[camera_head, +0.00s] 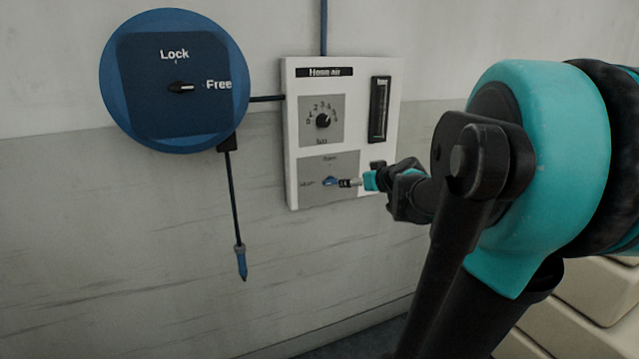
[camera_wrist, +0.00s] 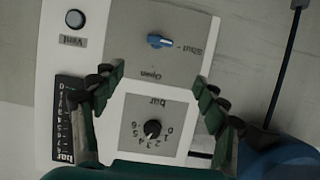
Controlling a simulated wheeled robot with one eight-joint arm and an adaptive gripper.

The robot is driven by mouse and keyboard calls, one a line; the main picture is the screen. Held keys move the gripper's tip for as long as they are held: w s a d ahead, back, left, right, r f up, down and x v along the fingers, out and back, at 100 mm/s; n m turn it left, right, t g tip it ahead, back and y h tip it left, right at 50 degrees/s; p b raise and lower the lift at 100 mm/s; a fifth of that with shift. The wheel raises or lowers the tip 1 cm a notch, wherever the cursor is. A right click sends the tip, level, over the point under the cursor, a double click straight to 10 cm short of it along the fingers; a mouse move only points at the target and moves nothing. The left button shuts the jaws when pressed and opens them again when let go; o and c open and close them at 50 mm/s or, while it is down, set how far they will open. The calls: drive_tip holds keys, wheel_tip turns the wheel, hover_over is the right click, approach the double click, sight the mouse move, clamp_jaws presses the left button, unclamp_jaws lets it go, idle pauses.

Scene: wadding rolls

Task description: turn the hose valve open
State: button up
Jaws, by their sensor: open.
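The hose valve is a small blue knob (camera_head: 330,181) on the lower grey plate of a white "Hose air" panel (camera_head: 291,135) on the wall. In the wrist view, which shows the panel upside down, the blue knob (camera_wrist: 160,41) lies roughly along the line to the "Shut" label, not toward "Open". My gripper (camera_head: 349,183) is at the lower part of the panel, close to the knob's right side in the head view. In the wrist view my gripper (camera_wrist: 158,78) is open and empty, its fingers spread, with the knob beyond the fingertips. Contact cannot be told.
A numbered bar dial (camera_head: 323,121) sits above the valve, with a vertical gauge (camera_head: 379,110) to its right. A "Vent" button (camera_wrist: 75,18) shows in the wrist view. A blue hose reel (camera_head: 175,125) with a "Lock"/"Free" switch and hanging blue nozzle (camera_head: 241,262) is left.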

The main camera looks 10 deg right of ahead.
sight(331, 180)
drive_tip(key=x, duration=1.7)
drive_tip(key=shift+w, duration=0.3)
drive_tip(key=c, duration=1.1)
